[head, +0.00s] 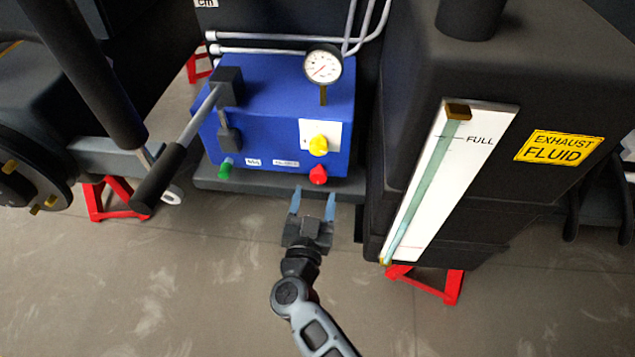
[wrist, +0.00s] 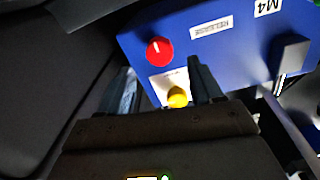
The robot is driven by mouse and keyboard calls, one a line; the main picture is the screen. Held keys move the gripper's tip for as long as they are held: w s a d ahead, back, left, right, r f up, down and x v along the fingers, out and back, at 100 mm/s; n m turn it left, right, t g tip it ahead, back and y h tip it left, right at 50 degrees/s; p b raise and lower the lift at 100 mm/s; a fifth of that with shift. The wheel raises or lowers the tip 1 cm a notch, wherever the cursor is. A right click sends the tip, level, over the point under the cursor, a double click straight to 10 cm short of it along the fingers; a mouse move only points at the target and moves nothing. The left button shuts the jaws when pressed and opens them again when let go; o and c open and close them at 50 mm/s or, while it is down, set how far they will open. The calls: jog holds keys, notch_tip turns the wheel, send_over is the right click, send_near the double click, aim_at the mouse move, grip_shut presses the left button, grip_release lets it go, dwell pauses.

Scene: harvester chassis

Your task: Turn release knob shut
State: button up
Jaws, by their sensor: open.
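A blue box (head: 268,85) carries a red knob (head: 318,175) low on its right front, near a label that reads "RELEASE" in the wrist view (wrist: 212,28). The red knob also shows in the wrist view (wrist: 159,52), with a short white mark on its face. A yellow knob (head: 319,144) sits above it on a white plate; it shows between the fingers in the wrist view (wrist: 178,97). My gripper (head: 313,195) is open and empty, just in front of and below the red knob, apart from it.
A pump lever with a dark grip (head: 160,178) juts out at the box's left. A green knob (head: 225,167) sits low left. A gauge (head: 323,65) stands on top. A dark exhaust fluid tank (head: 420,130) rises close on the right. The floor in front is clear.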

aim_at(318, 179)
jog(key=shift+w+d+b, duration=0.15)
jog(key=shift+w+b, duration=0.6)
jog(key=shift+w, duration=1.6)
jog(key=c, duration=1.1)
